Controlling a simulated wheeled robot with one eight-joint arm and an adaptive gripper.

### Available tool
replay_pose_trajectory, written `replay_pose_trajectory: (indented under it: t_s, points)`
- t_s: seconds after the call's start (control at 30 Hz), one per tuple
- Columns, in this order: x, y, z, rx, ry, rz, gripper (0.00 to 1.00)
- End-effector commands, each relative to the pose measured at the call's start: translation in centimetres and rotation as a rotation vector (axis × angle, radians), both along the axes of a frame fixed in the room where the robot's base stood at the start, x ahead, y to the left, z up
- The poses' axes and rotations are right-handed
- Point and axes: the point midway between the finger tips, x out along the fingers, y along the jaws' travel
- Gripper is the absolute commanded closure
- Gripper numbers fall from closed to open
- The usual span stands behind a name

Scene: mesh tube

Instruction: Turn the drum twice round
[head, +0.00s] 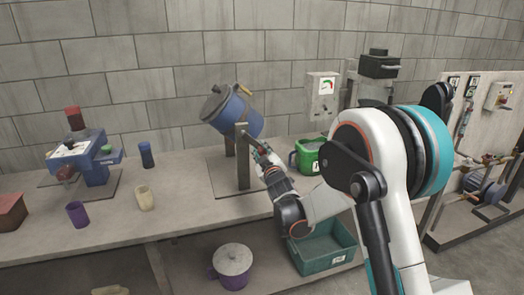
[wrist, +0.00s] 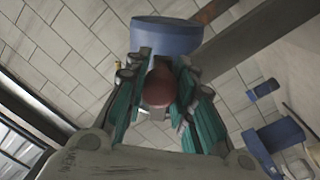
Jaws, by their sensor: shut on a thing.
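The blue drum (head: 236,113) hangs tilted between two posts of a stand (head: 243,170) on the bench, its grey lid end up and to the left. My gripper (head: 262,153) is at the near side of the stand, just right of the front post. In the wrist view the teal fingers of my gripper (wrist: 160,95) are closed around a red-brown knob (wrist: 160,80). The end of the blue drum (wrist: 166,35) shows beyond the knob. The crank arm behind the knob is mostly hidden by the fingers.
A green container (head: 309,155) stands right of the stand, close to my arm. A purple cup (head: 77,215), a cream cup (head: 144,198) and a blue machine (head: 92,168) are at the left. A green crate (head: 325,250) and a lidded pot (head: 232,262) sit below the bench top.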

Motion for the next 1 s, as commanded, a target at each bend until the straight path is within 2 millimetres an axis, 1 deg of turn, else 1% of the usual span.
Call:
replay_pose_trajectory:
  t_s: [0.3, 0.83, 0.87, 0.9, 0.93, 1.0]
  points:
    - [-0.02, -0.04, -0.63, 0.108, 0.037, -0.002, 1.00]
    - [-0.03, -0.02, -0.70, 0.127, 0.043, -0.001, 1.00]
    - [-0.03, -0.02, -0.70, 0.127, 0.043, -0.001, 0.70]
    - [-0.03, -0.01, -0.69, 0.127, 0.043, -0.001, 0.61]
    - [-0.03, -0.01, -0.69, 0.127, 0.043, -0.001, 0.54]
    - [-0.02, 0.00, -0.67, 0.128, 0.042, -0.001, 0.54]
